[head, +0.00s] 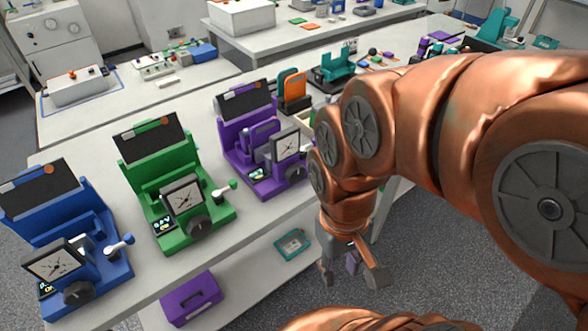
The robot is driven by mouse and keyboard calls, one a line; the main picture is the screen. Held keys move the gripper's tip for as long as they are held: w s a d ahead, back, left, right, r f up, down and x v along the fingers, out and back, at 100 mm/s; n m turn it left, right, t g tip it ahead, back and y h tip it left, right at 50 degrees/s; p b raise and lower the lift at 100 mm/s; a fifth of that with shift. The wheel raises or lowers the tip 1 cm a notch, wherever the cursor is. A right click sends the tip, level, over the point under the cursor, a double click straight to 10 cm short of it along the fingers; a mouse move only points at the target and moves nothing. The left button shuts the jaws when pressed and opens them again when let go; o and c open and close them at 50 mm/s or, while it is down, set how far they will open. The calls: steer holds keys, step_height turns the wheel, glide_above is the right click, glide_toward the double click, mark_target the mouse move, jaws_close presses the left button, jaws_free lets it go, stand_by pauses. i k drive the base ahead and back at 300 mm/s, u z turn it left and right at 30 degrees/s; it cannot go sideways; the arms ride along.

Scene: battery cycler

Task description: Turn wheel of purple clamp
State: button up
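The purple clamp device (249,136) stands on the bench left of my arm, with a dark tilted panel at its back and a square dial (285,146) at its front. Its right side is hidden behind my arm. My gripper (350,274) hangs in front of the bench edge, to the right of and lower in the picture than the purple clamp. Its fingers are spread, with nothing between them, and it appears apart from the clamp.
A green device (165,180) and a blue device (50,230) of like build stand to the left, each with a dark front knob and a side lever. An orange item (292,88) stands behind the purple clamp. A purple case (192,297) lies on the lower shelf. Floor shows below my gripper.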

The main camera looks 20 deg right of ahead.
mark_target(295, 174)
steer(key=k, duration=1.05)
steer(key=u, duration=0.9)
steer(key=i, duration=1.1)
steer(key=z, duration=0.35)
